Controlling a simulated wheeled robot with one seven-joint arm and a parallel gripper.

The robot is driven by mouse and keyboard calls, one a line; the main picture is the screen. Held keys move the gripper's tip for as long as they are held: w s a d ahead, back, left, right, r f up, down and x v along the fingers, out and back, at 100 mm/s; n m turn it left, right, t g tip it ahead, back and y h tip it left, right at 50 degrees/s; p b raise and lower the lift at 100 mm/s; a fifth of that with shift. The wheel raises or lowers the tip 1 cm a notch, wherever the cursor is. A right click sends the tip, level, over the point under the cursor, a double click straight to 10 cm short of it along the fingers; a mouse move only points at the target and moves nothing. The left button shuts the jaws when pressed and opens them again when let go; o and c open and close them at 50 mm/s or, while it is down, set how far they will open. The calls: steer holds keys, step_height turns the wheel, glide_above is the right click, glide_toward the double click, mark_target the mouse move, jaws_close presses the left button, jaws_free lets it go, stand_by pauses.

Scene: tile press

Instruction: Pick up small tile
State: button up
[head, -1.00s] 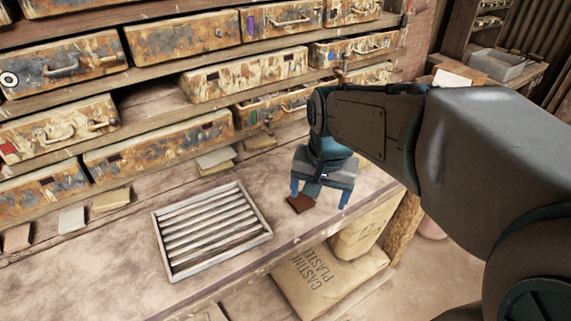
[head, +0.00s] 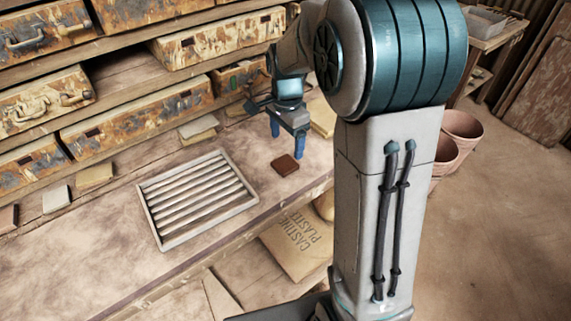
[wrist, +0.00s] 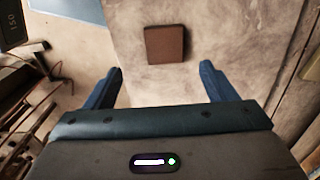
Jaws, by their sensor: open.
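The small tile (head: 285,165) is a dark reddish-brown square lying flat on the dusty bench, right of the slatted rack. It also shows in the wrist view (wrist: 164,44), whole and uncovered. My gripper (head: 287,144) has blue fingers and is open and empty, close to the tile. In the wrist view, its spread fingertips (wrist: 161,71) point toward the tile, which lies beyond them, roughly centred across the gap and not between the fingers. I cannot tell the exact height of the fingertips above the bench.
A pale slatted rack (head: 146,206) lies left of the tile. Several pale tiles, one here (head: 95,177), lie along the back under shelves of worn cases (head: 135,122). A plaster sack (head: 300,243) sits below the bench edge. Pots (head: 462,128) stand at right.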

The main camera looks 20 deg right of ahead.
mark_target(285, 163)
steer(key=f, duration=0.5)
steer(key=f+p, duration=0.1)
steer(key=f, duration=0.2)
steer(key=shift+w+a, duration=0.15)
steer(key=shift+w, duration=0.2)
steer(key=c, duration=1.1)
